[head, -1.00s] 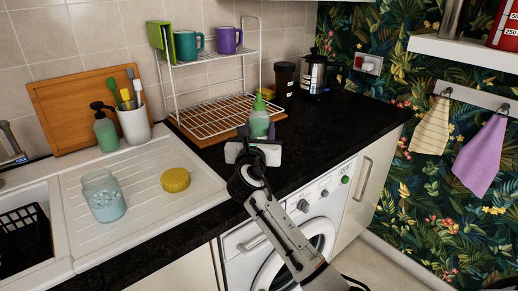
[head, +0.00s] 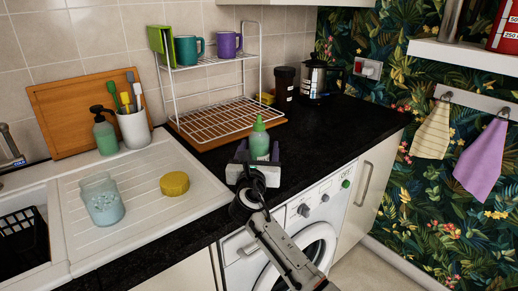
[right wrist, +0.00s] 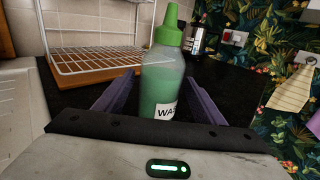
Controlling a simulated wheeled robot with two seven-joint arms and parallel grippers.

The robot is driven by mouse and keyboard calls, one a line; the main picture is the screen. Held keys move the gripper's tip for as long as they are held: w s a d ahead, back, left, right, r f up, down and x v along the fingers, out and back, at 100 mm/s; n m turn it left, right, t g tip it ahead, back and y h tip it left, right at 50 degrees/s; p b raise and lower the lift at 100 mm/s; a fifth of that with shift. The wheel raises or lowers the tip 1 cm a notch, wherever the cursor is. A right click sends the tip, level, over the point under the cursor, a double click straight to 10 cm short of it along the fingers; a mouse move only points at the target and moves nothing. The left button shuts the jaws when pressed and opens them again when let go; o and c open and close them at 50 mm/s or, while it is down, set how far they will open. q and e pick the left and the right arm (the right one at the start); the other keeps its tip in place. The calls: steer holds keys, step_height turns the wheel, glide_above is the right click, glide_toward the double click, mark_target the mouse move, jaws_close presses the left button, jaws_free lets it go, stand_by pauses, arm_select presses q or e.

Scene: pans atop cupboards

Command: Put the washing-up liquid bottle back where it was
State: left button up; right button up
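The washing-up liquid bottle (head: 260,146) is pale green with a green pointed cap. It stands upright over the dark worktop, right of the wire rack and near the front edge. My left gripper is out of view.
A wire rack (head: 215,120) with mugs stands behind and left. A yellow sponge (head: 174,183), a jar (head: 102,200) and a soap dispenser (head: 105,134) are on the drainer. A dark jar (head: 284,83) and a kettle (head: 318,78) stand at the back. The worktop (head: 325,125) to the right is clear.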

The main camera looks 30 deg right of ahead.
steer(key=shift+r, duration=0.1)
steer(key=shift+s+a, duration=0.15)
steer(key=shift+a, duration=0.05)
steer(key=v, duration=1.1)
steer(key=shift+s+a+r, duration=0.1)
steer(key=shift+s, duration=0.15)
